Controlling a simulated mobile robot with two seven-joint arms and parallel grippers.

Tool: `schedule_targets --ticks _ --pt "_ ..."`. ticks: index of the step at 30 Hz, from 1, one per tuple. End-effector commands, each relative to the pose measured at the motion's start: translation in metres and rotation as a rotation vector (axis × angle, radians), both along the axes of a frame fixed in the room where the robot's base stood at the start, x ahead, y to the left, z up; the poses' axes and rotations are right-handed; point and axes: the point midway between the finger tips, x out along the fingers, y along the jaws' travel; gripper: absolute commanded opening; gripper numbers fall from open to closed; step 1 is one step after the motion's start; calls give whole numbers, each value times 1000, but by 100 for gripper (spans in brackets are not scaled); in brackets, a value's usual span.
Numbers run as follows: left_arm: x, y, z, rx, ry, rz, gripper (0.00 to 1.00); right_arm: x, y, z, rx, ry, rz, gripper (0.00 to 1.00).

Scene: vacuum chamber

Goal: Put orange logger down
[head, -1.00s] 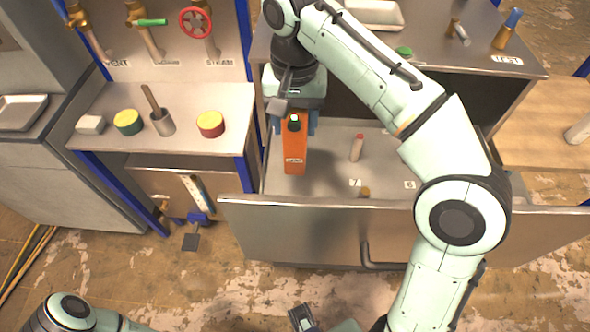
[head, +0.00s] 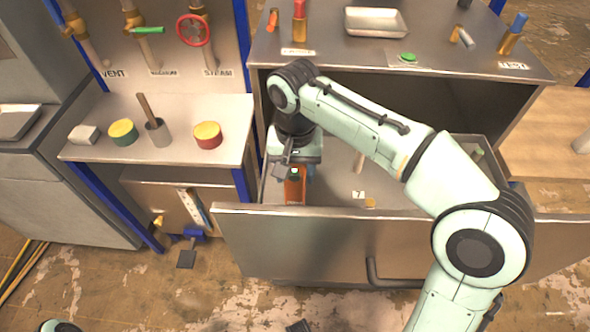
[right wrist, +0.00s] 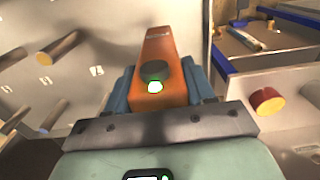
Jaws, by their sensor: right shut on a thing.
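The orange logger (head: 295,188) is in my right gripper (head: 297,172), low in the left part of the open drawer. In the right wrist view the orange logger (right wrist: 157,62) sits between the two blue fingers of my right gripper (right wrist: 160,88), which are shut on it. Its black knob and a small lit green-white spot face the camera. The drawer's front panel (head: 310,240) hides the logger's lower end in the head view, so I cannot tell whether it touches the drawer floor. My left gripper is not clearly in view.
A light peg (head: 358,163) stands in the drawer to the right of the logger. The cabinet top (head: 330,55) above holds a metal tray (head: 375,21) and a green button (head: 407,57). A side bench (head: 100,150) on the left carries a red-and-yellow round block (head: 208,134).

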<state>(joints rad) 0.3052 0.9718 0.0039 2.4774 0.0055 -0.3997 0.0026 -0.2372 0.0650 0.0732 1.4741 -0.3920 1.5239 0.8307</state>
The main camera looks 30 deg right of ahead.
Motion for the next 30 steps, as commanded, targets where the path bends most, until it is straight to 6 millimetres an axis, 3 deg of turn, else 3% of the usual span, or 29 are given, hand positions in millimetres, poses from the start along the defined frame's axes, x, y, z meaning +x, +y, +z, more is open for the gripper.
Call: schedule_targets --ticks 5,6,8,20,30 --pt "0 0 -1 0 -1 0 0 0 0 -3 0 0 0 0" --pt "0 0 -1 1 -2 1 0 0 0 -3 0 0 0 60" --pt "1 0 -1 1 -2 1 0 0 0 -3 0 0 0 79" --pt "0 0 2 -1 2 -1 0 0 0 5 0 -1 1 79" --pt "-3 0 22 -3 21 -5 0 1 1 74 0 -4 1 79"
